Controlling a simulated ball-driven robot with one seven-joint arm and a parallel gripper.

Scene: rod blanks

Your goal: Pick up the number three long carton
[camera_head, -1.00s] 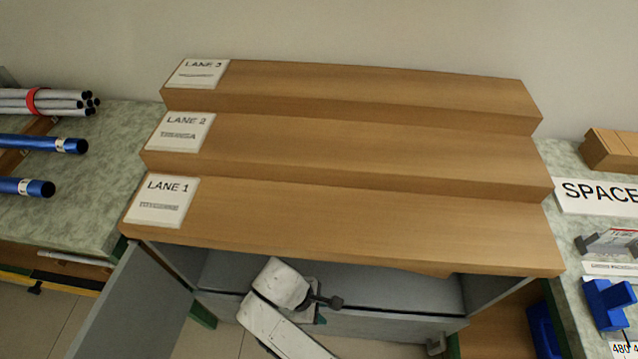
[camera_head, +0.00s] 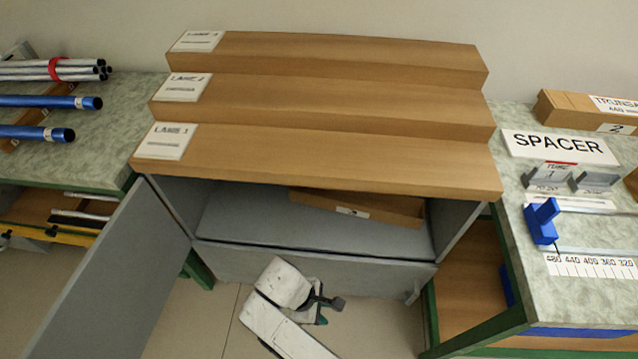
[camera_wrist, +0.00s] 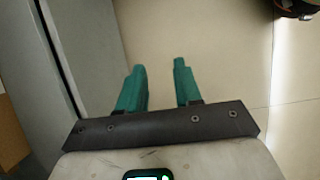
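A long brown carton (camera_head: 395,207) lies inside the open grey cabinet under the stepped wooden rack. Its small white label (camera_head: 352,212) is too small to read surely, so I cannot confirm a three. Another long carton (camera_head: 570,108), labelled 2, lies on the right bench. My gripper shows in the wrist view (camera_wrist: 160,65) with its two teal fingers apart and nothing between them. In the head view my white arm is in front of the cabinet, below and apart from the carton.
The cabinet's grey door (camera_head: 105,270) stands open at the left. A grey lower panel (camera_head: 310,268) fronts the cabinet. The right bench carries a SPACER sign (camera_head: 560,147) and a blue stop (camera_head: 541,222). Blue tubes (camera_head: 45,102) lie on the left bench. The floor in front is clear.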

